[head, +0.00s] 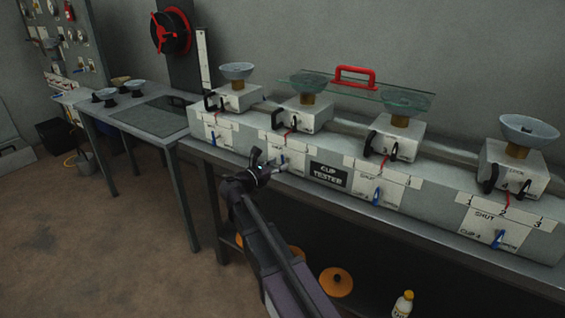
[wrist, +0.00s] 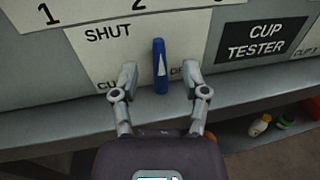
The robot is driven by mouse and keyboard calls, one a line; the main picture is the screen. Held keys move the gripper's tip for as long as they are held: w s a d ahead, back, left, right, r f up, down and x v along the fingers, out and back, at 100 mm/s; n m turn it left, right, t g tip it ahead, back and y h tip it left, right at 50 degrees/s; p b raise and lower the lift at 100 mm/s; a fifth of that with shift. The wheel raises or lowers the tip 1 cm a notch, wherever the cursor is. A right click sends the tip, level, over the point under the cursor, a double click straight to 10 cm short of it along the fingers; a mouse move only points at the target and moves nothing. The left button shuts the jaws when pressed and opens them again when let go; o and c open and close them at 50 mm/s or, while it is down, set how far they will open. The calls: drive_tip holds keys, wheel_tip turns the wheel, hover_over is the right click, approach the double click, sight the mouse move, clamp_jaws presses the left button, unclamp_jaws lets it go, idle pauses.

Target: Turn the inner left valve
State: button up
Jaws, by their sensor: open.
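The inner left valve is a blue handle with a white arrow, left of the CUP TESTER sign; it shows in the wrist view (wrist: 160,66). It stands upright on a white label reading SHUT at upper left, with other lettering partly hidden by my fingers. My gripper (wrist: 160,76) is open, with one finger on each side of the handle's lower part and gaps visible on both sides. In the head view my gripper (head: 272,166) is at the bench front by this valve, which it partly hides there.
Other blue valves (head: 377,196) (head: 497,239) are along the same panel. The CUP TESTER sign (head: 329,176) is just right of my gripper. A bench edge (wrist: 50,135) runs below. A bottle (head: 403,303) and orange discs (head: 336,282) are under the bench.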

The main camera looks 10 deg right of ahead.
drive_tip(key=shift+x, duration=1.25)
clamp_jaws()
